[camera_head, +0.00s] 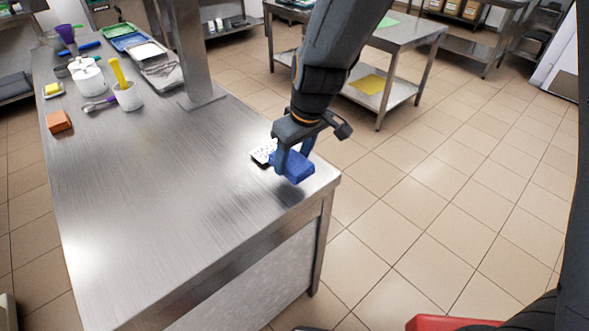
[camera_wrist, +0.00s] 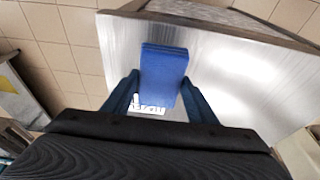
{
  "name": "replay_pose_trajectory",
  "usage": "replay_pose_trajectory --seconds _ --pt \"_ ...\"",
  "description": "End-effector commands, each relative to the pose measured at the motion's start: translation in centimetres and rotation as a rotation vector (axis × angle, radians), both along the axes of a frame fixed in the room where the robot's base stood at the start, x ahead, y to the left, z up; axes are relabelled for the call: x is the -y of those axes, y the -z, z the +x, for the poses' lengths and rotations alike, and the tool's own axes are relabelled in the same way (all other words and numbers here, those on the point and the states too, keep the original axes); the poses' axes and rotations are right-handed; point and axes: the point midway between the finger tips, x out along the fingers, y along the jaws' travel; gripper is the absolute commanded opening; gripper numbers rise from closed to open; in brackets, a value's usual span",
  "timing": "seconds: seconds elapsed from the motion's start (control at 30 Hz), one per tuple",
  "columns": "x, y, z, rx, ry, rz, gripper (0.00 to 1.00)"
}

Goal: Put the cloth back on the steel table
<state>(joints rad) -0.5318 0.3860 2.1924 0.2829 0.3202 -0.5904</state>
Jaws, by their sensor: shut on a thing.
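The blue folded cloth (camera_head: 298,169) is between the fingers of my gripper (camera_head: 292,172) near the right corner of the steel table (camera_head: 165,195). In the wrist view the cloth (camera_wrist: 163,72) sits between the two fingers of my gripper (camera_wrist: 160,95), with the bare steel table top (camera_wrist: 225,75) behind it. My gripper is shut on the cloth. A dark shadow lies on the table in front of it; I cannot tell whether the cloth touches the surface.
A black-and-white printed card (camera_head: 263,151) lies beside the gripper. An orange sponge-like block (camera_head: 59,121), a white cup with a yellow tool (camera_head: 128,97) and trays (camera_head: 158,66) stand at the far left. A steel post (camera_head: 190,50) rises mid-table. The front of the table top is clear.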

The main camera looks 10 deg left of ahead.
Motion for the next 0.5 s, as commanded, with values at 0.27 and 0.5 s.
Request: replay_pose_trajectory --seconds 0.27,0.5 --pt "0.0 3.3 0.0 -0.002 0.001 0.0 0.28" --pt "0.0 4.4 0.1 0.003 0.001 0.0 0.28"
